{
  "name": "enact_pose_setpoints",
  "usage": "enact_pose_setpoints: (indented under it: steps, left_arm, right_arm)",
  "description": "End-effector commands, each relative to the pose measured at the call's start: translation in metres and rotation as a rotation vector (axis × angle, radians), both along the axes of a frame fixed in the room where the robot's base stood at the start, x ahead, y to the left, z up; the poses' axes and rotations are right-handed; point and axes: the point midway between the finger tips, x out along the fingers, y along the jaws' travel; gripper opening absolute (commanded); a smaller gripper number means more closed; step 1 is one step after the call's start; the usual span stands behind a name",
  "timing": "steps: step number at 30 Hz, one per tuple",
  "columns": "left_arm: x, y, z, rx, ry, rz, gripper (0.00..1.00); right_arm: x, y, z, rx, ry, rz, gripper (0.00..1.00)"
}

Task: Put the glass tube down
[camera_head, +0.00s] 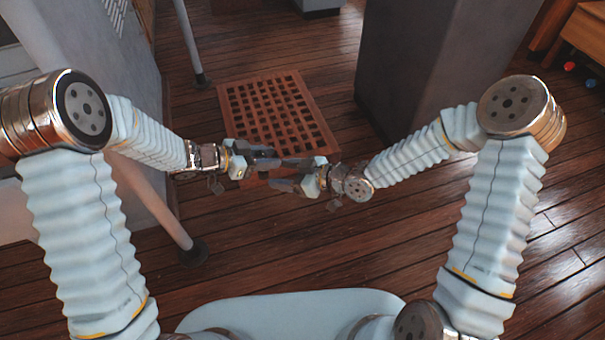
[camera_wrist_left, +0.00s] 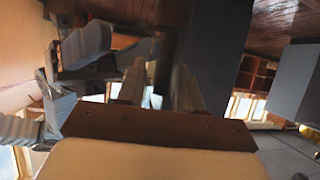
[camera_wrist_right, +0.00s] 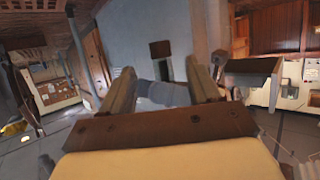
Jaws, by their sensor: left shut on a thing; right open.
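My left gripper (camera_head: 264,158) is in the middle of the head view, above the floor, close to my right gripper. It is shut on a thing. In the left wrist view, a dark upright tube shape (camera_wrist_left: 168,68) shows between its fingers; it seems to be the glass tube, but the picture is dim and its ends are unclear. In the head view I cannot make out the tube. My right gripper (camera_head: 290,174) is open, its fingertips beside the left gripper's. In the right wrist view its fingers (camera_wrist_right: 162,84) stand apart, with a pale shape beyond them.
A wooden grating (camera_head: 277,112) lies on the plank floor past the grippers. A large grey block (camera_head: 425,70) stands behind, right of the grating. A pale post (camera_head: 160,205) stands at the left. Small red and blue items (camera_head: 591,83) lie far right. The plank floor at front right is clear.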

Motion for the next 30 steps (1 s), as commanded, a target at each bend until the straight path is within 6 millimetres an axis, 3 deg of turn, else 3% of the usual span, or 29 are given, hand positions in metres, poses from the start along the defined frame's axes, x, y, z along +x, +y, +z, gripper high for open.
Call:
enact_pose_setpoints:
  steps: [8,19,30]
  left_arm:
    - [0.0,0.0,0.0,0.0,0.0,0.0,0.05]
    - [0.0,0.0,0.0,0.0,0.0,0.0,0.05]
    - [0.0,0.0,0.0,0.0,0.0,0.0,0.06]
  right_arm:
    - [0.017,0.032,-0.015,0.0,0.0,0.001,0.61]
    - [0.021,0.037,-0.018,0.0,0.002,-0.002,0.61]
    - [0.02,0.037,-0.018,0.0,0.002,-0.002,0.06]
